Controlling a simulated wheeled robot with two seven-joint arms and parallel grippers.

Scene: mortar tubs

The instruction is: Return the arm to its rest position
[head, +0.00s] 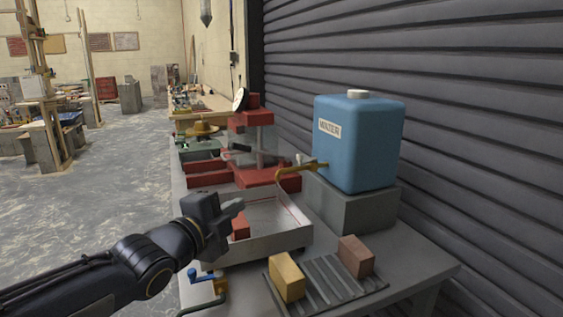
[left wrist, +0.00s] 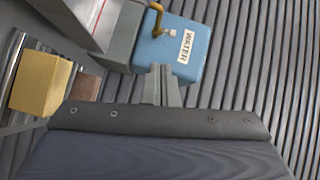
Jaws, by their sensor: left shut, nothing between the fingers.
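My left arm comes in from the left in the head view, and its gripper (head: 234,209) is over the grey metal tub (head: 284,238) on the bench. Its fingers are together with nothing between them. In the left wrist view the shut fingers (left wrist: 161,72) show in front of the blue water tank (left wrist: 167,44). A red block (head: 240,228) shows in the tub, partly behind the gripper. My right gripper is in neither view.
The blue tank stands on a grey block (head: 352,207) with a brass tap (head: 301,168). A yellow brick (head: 287,278) and a brown brick (head: 355,256) sit on a ribbed rack (head: 325,282). A red machine (head: 258,140) stands behind the tub. Open floor (head: 95,165) lies left.

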